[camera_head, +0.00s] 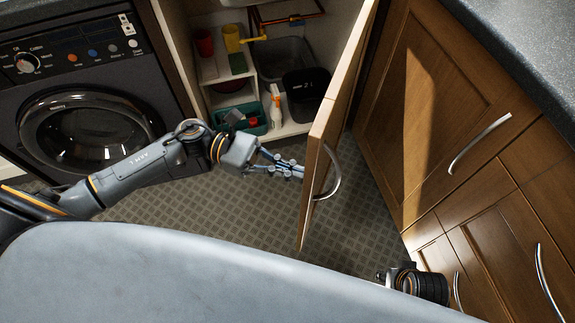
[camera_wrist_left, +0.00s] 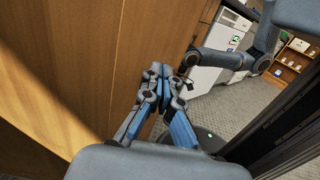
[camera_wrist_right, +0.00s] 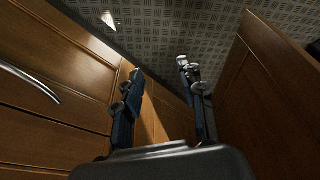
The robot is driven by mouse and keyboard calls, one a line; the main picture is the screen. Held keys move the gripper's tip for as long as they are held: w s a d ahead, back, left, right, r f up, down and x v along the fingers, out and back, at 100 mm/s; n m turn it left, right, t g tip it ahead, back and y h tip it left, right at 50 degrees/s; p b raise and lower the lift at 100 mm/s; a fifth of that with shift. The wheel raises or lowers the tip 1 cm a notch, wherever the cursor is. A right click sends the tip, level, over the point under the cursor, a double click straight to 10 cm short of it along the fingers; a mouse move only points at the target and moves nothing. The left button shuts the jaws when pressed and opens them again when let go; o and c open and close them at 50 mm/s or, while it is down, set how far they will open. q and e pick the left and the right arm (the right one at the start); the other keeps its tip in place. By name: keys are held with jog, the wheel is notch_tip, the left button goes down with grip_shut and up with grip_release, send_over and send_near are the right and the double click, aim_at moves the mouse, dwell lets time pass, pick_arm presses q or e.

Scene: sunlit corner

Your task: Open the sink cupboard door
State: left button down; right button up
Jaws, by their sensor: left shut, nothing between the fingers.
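The sink cupboard door (camera_head: 327,130) stands swung well out from its cabinet, and the inside of the cupboard shows. Its curved metal handle (camera_head: 333,175) is on the face toward the right. My left gripper (camera_head: 299,170) is shut and empty at the inner side of the door, close to its free edge; I cannot tell if it touches. In the left wrist view its closed fingers (camera_wrist_left: 167,80) are beside a wooden panel. My right gripper (camera_wrist_right: 163,85) is open and empty in the right wrist view, between wooden fronts. In the head view only its wrist part shows clearly, low at right.
The open cupboard holds a dark bin (camera_head: 306,92), a spray bottle (camera_head: 275,105), a green caddy (camera_head: 247,122) and cups. A black washing machine (camera_head: 85,125) stands at left. Wooden fronts with handles (camera_head: 480,142) line the right. Patterned floor (camera_head: 235,205) is clear between.

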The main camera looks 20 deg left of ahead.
pick_arm(q)
jog(key=w+d+n+t+p, duration=0.1)
jog(key=d+n+t+p, duration=0.2)
jog(key=d, duration=2)
jog(key=shift+w+t+p, duration=0.25)
jog(key=shift+t+p, duration=0.2)
jog(key=shift+t, duration=0.45)
pick_arm(e)
jog(key=s+f, duration=0.3)
jog(key=f, duration=0.3)
jog(key=s+f+g, duration=0.1)
jog(key=s+f, duration=0.1)
jog(key=f, duration=0.5)
jog(key=shift+s+d, duration=0.4)
